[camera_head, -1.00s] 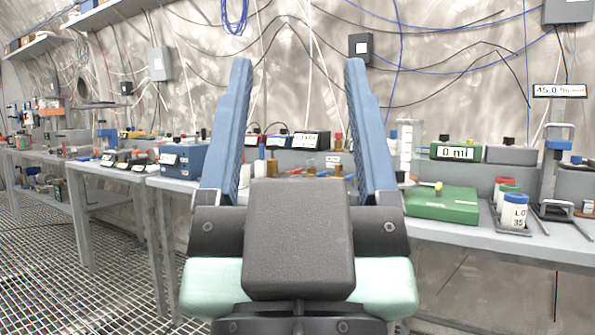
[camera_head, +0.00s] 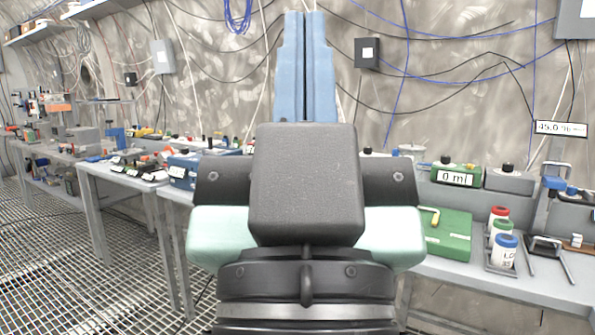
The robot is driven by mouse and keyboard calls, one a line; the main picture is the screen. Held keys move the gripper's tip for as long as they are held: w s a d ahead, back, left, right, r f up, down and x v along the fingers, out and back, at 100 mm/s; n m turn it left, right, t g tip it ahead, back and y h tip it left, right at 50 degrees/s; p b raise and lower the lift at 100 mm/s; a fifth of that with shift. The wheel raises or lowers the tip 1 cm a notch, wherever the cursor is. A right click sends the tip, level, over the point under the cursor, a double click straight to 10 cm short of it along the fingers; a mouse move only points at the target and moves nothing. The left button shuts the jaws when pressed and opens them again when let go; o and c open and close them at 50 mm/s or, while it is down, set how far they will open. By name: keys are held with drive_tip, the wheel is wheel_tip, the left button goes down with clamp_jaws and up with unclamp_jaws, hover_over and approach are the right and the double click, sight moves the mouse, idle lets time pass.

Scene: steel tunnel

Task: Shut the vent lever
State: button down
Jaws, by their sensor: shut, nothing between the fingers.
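My gripper (camera_head: 304,14) stands upright in the centre of the view, its two blue fingers pressed together and empty. It is in front of the back wall, and its body hides the middle of the bench. I cannot make out with certainty which thing is the vent lever. A flat green box (camera_head: 448,240) lies on the bench to the right of my gripper, with a small yellow-tipped piece (camera_head: 433,217) on its top left. A green unit reading "0 ml" (camera_head: 455,177) stands behind it.
A rack holds red, green and blue-capped jars (camera_head: 505,252) on the right bench. A stand with a "45.0" display (camera_head: 560,129) is at far right. More benches with small devices line the left. The grated floor (camera_head: 90,280) at lower left is clear.

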wheel_tip(320, 180, up, 25)
drive_tip(key=p, duration=2.2)
drive_tip(key=shift+f, duration=0.1)
drive_tip(key=shift+w, duration=0.1)
